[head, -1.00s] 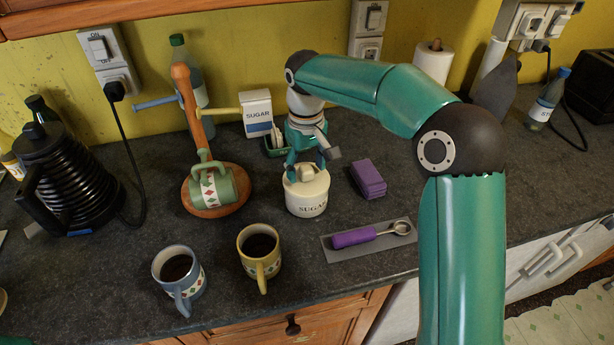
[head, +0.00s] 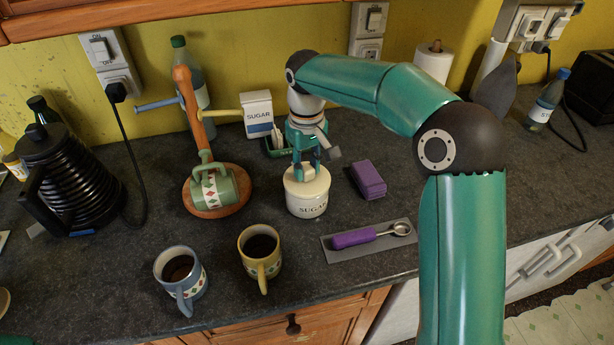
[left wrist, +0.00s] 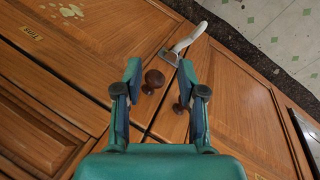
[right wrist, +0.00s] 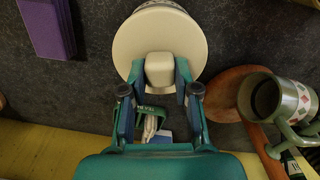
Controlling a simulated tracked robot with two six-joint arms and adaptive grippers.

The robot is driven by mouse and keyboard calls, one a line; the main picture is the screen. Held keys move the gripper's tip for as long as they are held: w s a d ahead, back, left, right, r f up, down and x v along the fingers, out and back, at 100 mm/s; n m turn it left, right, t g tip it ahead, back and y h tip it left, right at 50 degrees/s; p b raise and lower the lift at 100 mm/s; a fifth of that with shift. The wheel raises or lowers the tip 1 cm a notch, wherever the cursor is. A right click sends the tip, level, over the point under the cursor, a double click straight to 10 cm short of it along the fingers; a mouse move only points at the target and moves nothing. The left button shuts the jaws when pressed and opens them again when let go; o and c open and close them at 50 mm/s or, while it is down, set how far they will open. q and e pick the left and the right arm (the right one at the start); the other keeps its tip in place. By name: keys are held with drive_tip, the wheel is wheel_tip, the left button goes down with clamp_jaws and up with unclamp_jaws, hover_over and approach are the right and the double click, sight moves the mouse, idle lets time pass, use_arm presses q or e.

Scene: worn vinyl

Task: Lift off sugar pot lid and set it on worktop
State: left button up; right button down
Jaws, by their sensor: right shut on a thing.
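The cream sugar pot (head: 306,200) stands on the dark worktop (head: 225,270), its lid (head: 308,182) on top. My right gripper (head: 306,172) points down at the lid and is shut on its knob. In the right wrist view the blocky knob (right wrist: 159,68) sits between the fingertips of the right gripper (right wrist: 160,85), with the round lid (right wrist: 150,35) around it. The head view does not clearly show a gap between lid and pot. My left gripper (left wrist: 160,85) is open and empty in front of wooden cupboard doors.
A purple sponge block (head: 368,180) and a purple-handled scoop (head: 365,236) on a grey mat lie right of the pot. Two filled mugs (head: 178,273) (head: 260,255) stand front left. A mug tree (head: 194,130) stands left. Clear worktop lies farther right.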

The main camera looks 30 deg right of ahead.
sight(306, 167)
drive_tip(key=shift+r+p, duration=2.85)
drive_tip(key=shift+r, duration=0.45)
